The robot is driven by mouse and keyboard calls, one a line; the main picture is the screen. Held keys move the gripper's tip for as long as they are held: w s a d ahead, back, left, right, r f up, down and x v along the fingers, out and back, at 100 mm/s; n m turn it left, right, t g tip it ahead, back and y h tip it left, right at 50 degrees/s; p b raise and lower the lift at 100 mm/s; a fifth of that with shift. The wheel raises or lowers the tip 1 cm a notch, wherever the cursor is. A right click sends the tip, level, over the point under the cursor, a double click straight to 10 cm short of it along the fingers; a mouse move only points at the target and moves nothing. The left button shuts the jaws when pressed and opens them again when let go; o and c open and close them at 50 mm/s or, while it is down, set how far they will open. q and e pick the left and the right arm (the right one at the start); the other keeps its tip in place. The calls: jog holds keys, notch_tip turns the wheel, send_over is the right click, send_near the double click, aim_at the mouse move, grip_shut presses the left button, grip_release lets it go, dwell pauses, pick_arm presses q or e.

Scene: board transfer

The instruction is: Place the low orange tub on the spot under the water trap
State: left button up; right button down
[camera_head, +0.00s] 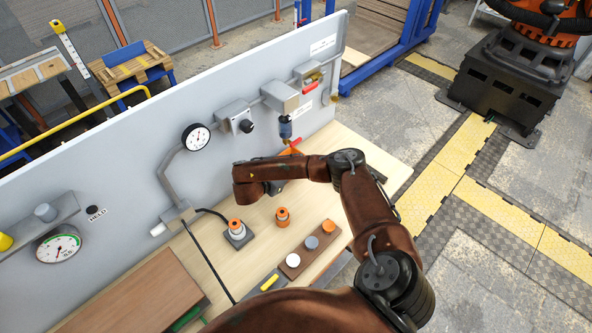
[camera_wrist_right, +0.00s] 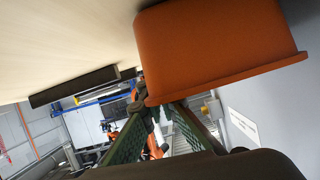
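The orange tub (camera_wrist_right: 215,50) fills the upper right of the right wrist view, its rim low in that picture. In the head view only a sliver of the orange tub (camera_head: 290,151) shows behind my right forearm. The water trap (camera_head: 285,129) hangs on the grey panel just above that sliver, with a red handle beside it. My right gripper (camera_wrist_right: 157,110) has two green fingers reaching to the tub's rim at one corner. The fingertips are partly hidden, so I cannot tell whether they grip it. The spot under the trap is hidden. My left gripper is not in view.
The panel (camera_head: 110,150) with a gauge (camera_head: 196,137) and pipes stands behind the workbench (camera_head: 330,195). Orange-topped fittings (camera_head: 282,217) and a brown strip with round pieces (camera_head: 312,250) lie in front. A brown board (camera_head: 135,300) is at lower left.

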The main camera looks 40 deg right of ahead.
jog(key=shift+f, duration=0.15)
jog(key=c, duration=2.2)
grip_release()
jog(key=shift+o, duration=0.2)
jog(key=shift+r, duration=0.25)
jog(key=p+v, duration=0.3)
jog(key=v, duration=0.8)
jog(key=shift+w, duration=0.1)
jog(key=shift+a+r, duration=0.1)
jog(key=shift+a, duration=0.35)
